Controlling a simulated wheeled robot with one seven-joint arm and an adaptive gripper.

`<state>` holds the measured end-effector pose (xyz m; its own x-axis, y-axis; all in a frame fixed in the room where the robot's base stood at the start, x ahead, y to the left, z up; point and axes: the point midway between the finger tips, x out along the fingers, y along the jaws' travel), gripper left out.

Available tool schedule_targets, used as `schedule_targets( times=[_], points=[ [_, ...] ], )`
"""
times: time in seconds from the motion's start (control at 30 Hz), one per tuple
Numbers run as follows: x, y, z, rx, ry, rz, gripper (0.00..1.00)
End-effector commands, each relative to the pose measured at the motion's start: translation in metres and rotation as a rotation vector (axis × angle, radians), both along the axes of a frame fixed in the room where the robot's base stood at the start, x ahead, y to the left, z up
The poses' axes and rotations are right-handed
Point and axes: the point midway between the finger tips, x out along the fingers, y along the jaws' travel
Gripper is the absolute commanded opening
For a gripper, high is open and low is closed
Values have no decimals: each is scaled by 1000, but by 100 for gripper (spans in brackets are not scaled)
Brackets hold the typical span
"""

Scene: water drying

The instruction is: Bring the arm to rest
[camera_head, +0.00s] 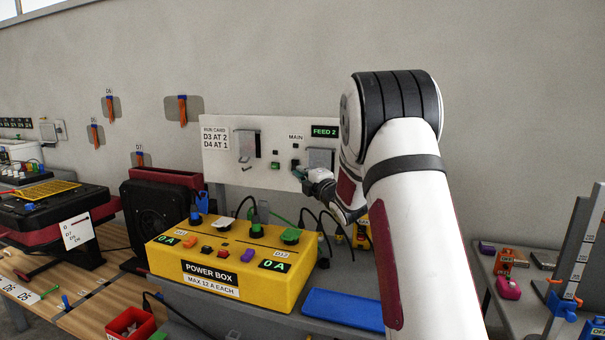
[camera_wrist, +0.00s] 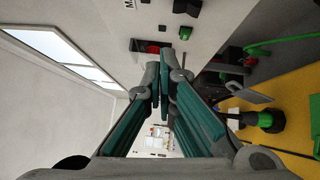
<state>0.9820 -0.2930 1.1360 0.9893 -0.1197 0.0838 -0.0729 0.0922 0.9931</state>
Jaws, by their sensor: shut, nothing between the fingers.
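My arm reaches up and forward on the right side of the head view, bent at the elbow. My gripper (camera_head: 309,184) is in front of the white wall panel (camera_head: 225,165), near the switch marked MAIN. In the wrist view my gripper's two green-padded fingers (camera_wrist: 162,88) come together at their tips with nothing between them. Part of the panel hides behind my arm. Whether the fingertips touch the panel cannot be told.
A yellow power box (camera_head: 225,264) with several knobs and black cables stands below my gripper. A blue mat (camera_head: 343,310) lies beside it. A dark fan unit (camera_head: 160,217) stands to the left. At the right are a pink block (camera_head: 508,289) and a tall grey stand (camera_head: 578,250).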

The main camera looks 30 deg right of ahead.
Motion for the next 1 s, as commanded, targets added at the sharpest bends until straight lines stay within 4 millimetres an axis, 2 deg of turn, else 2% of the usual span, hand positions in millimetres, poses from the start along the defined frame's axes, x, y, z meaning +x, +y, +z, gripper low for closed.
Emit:
schedule_targets(
  times=[0.5,0.67,0.77,0.87,1.0],
  points=[
    [-1,0,0,0,-1,0,0],
    [-6,8,13,47,20,-14,0],
    [-18,23,32,145,65,-46,0],
    [-41,44,52,289,129,-92,0],
    [-85,79,69,512,226,-169,0]
  ],
)
